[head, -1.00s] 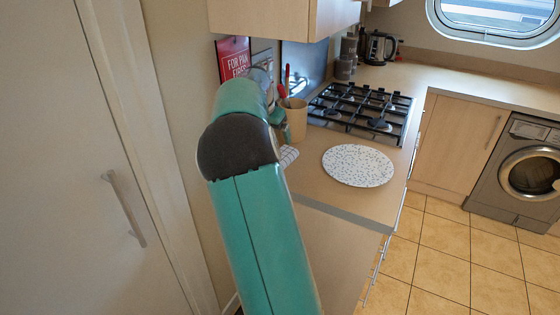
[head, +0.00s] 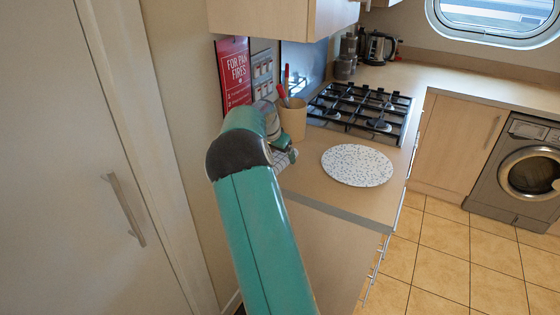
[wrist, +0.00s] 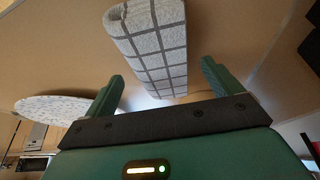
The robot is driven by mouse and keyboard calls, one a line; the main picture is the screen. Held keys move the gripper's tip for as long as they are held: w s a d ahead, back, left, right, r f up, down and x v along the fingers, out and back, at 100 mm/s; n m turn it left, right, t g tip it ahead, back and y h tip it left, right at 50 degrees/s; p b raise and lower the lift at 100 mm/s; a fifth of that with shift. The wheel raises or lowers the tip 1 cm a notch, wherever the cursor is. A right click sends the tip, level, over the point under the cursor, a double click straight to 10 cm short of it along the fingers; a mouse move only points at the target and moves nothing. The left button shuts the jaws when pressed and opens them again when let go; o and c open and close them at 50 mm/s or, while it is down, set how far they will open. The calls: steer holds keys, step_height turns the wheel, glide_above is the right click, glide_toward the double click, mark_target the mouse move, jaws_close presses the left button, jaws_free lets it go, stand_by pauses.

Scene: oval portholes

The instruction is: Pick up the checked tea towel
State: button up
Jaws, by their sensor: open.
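The checked tea towel (wrist: 158,45) is a folded, pale grey bundle with dark grid lines, lying on the worktop in the wrist view. My gripper (wrist: 162,72) is open, with one green finger to each side of the towel's near end. Nothing is clamped, and I cannot tell how deep the towel reaches between the fingers. In the head view my gripper (head: 284,157) is low over the worktop by the wall, and my arm and gripper hide the towel there.
A round speckled board (head: 357,165) lies right of my gripper. A utensil pot (head: 293,122) with red-handled tools stands close behind it. The black gas hob (head: 362,112) is farther back. The wall with a red sign (head: 234,75) is close on the left.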

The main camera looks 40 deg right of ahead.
steer(key=shift+x, duration=1.2)
steer(key=c, duration=1.1)
steer(key=shift+r, duration=0.5)
step_height(320, 180, up, 2)
steer(key=shift+r, duration=0.1)
steer(key=s+a+r, duration=0.1)
steer(key=s+r, duration=0.2)
steer(key=s, duration=0.1)
steer(key=s+a+r, duration=0.1)
steer(key=s+r, duration=0.2)
steer(key=s, duration=0.2)
steer(key=s+a+r, duration=0.1)
steer(key=s+r, duration=0.2)
steer(key=s, duration=0.1)
steer(key=shift+s+a+r, duration=0.25)
steer(key=shift+a+r, duration=0.15)
